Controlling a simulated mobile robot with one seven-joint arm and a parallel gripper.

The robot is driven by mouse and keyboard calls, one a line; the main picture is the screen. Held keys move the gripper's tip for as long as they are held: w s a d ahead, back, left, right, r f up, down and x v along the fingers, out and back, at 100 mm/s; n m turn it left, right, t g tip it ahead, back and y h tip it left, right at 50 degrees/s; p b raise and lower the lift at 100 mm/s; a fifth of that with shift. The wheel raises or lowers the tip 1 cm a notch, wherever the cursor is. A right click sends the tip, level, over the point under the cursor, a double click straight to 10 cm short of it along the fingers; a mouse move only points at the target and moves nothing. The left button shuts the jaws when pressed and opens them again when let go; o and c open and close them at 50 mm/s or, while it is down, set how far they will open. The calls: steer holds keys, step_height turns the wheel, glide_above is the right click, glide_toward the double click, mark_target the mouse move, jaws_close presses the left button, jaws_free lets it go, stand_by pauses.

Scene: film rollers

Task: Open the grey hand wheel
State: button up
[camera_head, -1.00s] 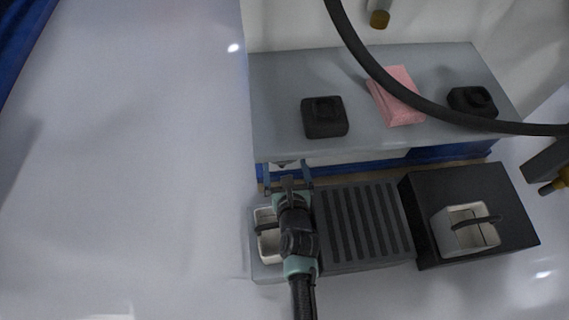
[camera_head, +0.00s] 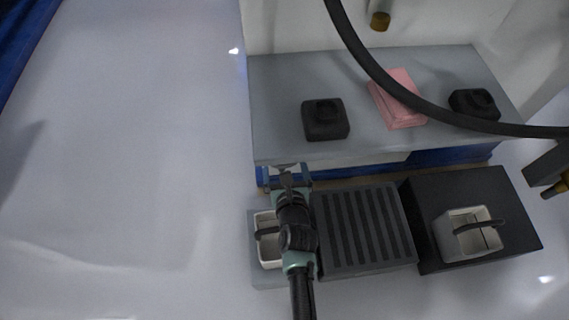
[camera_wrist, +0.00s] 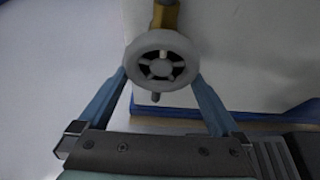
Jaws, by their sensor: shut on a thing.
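The grey hand wheel (camera_wrist: 161,62) shows in the wrist view, spoked and round, with a small peg on its rim and a yellow-brown valve body (camera_wrist: 166,14) behind it. My gripper (camera_wrist: 161,74) is shut on the wheel, with one blue finger at its left side and one at its right. In the head view my gripper (camera_head: 286,172) is at the front left edge of the grey bench, and the wheel is hard to make out there, mostly hidden by the fingers.
The grey bench top (camera_head: 370,65) holds two black blocks (camera_head: 325,126) and pink cloths (camera_head: 398,98). Below stand a slatted black grate (camera_head: 365,228), a white basket (camera_head: 468,235) on a black box, and another white basket (camera_head: 268,250) beside my arm. A dark hose (camera_head: 372,68) crosses above the bench.

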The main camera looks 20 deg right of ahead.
steer(key=p, duration=0.2)
steer(key=shift+w+r+p, duration=0.1)
steer(key=shift+r+p, duration=0.2)
